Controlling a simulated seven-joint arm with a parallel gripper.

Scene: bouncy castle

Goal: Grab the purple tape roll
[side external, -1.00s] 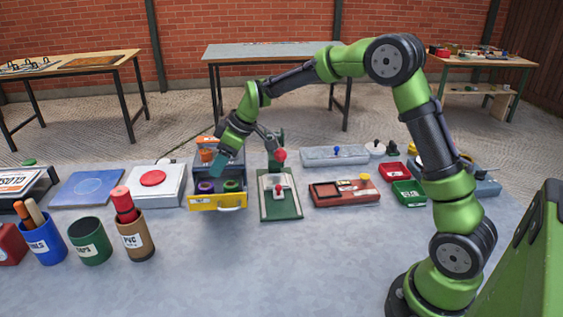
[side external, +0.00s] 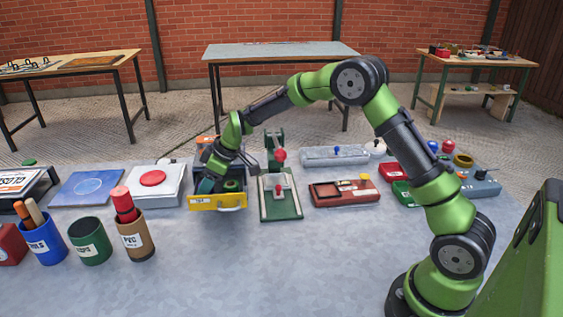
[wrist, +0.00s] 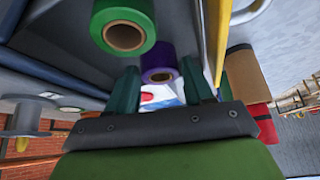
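The purple tape roll (wrist: 160,75) shows in the wrist view between my two teal fingertips, with its brown core facing the camera. My gripper (wrist: 160,72) is open, and a small gap seems to show on each side of the roll. In the side view my gripper (side external: 206,184) reaches down into the open yellow drawer (side external: 218,203) and hides the purple roll. The green tape roll (wrist: 123,14) is beside the purple one in the wrist view. It also shows in the drawer in the side view (side external: 233,185).
The drawer's yellow front (wrist: 217,35) is close to my fingers. A green press (side external: 281,205) stands just right of the drawer, and a white box with a red button (side external: 154,172) stands left. Cups (side external: 135,240) stand at front left.

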